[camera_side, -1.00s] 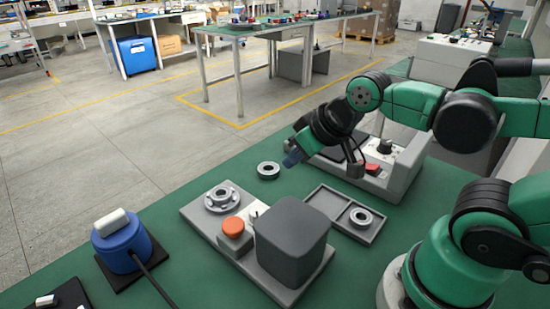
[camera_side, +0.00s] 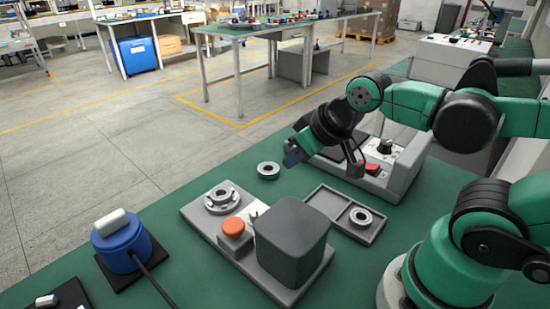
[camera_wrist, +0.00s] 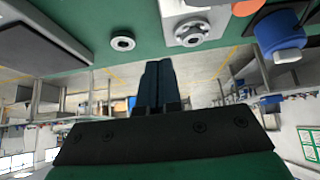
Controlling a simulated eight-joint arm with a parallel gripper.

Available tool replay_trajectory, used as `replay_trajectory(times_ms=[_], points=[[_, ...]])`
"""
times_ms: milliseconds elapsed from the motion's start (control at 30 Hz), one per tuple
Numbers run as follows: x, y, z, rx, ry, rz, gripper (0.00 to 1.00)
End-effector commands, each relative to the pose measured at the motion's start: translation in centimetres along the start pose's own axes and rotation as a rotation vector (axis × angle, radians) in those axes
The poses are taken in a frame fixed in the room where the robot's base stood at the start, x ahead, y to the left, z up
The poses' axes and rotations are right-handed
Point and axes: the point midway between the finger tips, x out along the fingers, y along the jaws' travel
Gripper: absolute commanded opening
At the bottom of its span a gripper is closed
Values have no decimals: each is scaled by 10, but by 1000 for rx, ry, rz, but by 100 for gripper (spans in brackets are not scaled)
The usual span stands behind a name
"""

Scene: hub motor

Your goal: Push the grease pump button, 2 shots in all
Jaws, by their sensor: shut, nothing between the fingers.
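The grease pump button is an orange round cap (camera_side: 233,227) on a small grey block, on a light grey base plate (camera_side: 197,227) in the side view. A dark grey housing (camera_side: 292,238) stands beside it on the same plate. In the wrist view the orange button (camera_wrist: 246,7) shows only partly at the top edge. My gripper (camera_side: 292,158) is above the table, behind and to the right of the button, well apart from it. In the wrist view its fingers (camera_wrist: 152,75) are together and empty.
A flanged hub (camera_side: 222,198) sits on the plate's far end. A loose ring (camera_side: 268,170) lies behind it. A tray (camera_side: 372,231) with another ring is right. A blue pot (camera_side: 122,248) stands left.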

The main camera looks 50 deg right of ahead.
Motion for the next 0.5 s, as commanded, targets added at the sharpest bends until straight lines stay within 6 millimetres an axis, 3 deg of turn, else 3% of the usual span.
replay_trajectory(times_ms=[367,500], points=[[0,-1,-1,-11,2,-1,0],[-1,-17,-10,-164,27,-15,0]])
